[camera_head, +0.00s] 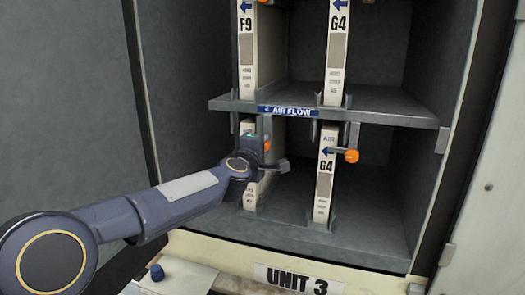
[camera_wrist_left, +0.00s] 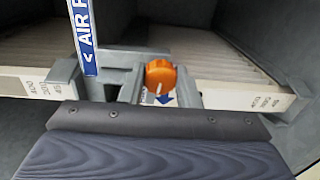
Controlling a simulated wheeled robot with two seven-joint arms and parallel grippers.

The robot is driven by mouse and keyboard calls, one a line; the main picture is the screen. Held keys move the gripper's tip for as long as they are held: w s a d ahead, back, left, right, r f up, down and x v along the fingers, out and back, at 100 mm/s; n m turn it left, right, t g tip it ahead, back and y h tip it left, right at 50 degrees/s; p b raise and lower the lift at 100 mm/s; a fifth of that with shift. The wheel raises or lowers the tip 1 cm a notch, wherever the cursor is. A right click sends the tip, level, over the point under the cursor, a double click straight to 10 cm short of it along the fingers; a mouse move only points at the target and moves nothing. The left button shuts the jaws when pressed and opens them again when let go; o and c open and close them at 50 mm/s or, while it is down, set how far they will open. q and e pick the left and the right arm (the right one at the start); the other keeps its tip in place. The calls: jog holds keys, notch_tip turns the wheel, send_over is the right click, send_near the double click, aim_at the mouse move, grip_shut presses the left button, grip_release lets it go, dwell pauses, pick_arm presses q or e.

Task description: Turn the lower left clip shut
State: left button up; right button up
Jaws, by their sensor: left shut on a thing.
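The lower left clip shows its orange knob (camera_head: 267,146) on the front of the lower left filter (camera_head: 250,196), just under the shelf edge. My left gripper (camera_head: 264,154) is at this clip and hides most of it. It is shut on the clip. In the left wrist view the orange knob (camera_wrist_left: 160,77) stands just past the dark wrist edge, between grey parts; the exact finger contact is hard to see. My right gripper is in neither view.
The lower right filter (camera_head: 325,180), marked G4, has its own clip with an orange knob (camera_head: 351,155) sticking out to the right. The shelf (camera_head: 390,106) with the AIR FLOW label (camera_head: 285,111) runs close above my gripper. The bay between the filters is empty.

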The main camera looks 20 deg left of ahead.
pick_arm(q)
jog(key=shift+f+n, duration=0.1)
jog(key=shift+n, duration=0.3)
jog(key=o, duration=1)
jog(key=shift+c, duration=0.2)
jog(key=s+b, duration=0.1)
jog(key=s, duration=0.7)
jog(key=shift+a+r, duration=0.15)
jog(key=shift+r, duration=0.05)
jog(key=s+f+m+g+h+p, duration=0.1)
jog(key=s+f+m+g, duration=0.3)
jog(key=s+f, duration=0.3)
jog(key=s+f+m+g+h+p, duration=0.1)
jog(key=s+f+m+g, duration=0.3)
jog(key=s, duration=1.2)
jog(key=s+f+m+g+h+p, duration=0.1)
jog(key=s+f+m+g, duration=0.3)
jog(key=s+f+m, duration=0.5)
jog(key=s+f+p, duration=0.1)
jog(key=s, duration=0.2)
jog(key=shift+s+a, duration=0.2)
jog(key=shift+s, duration=0.15)
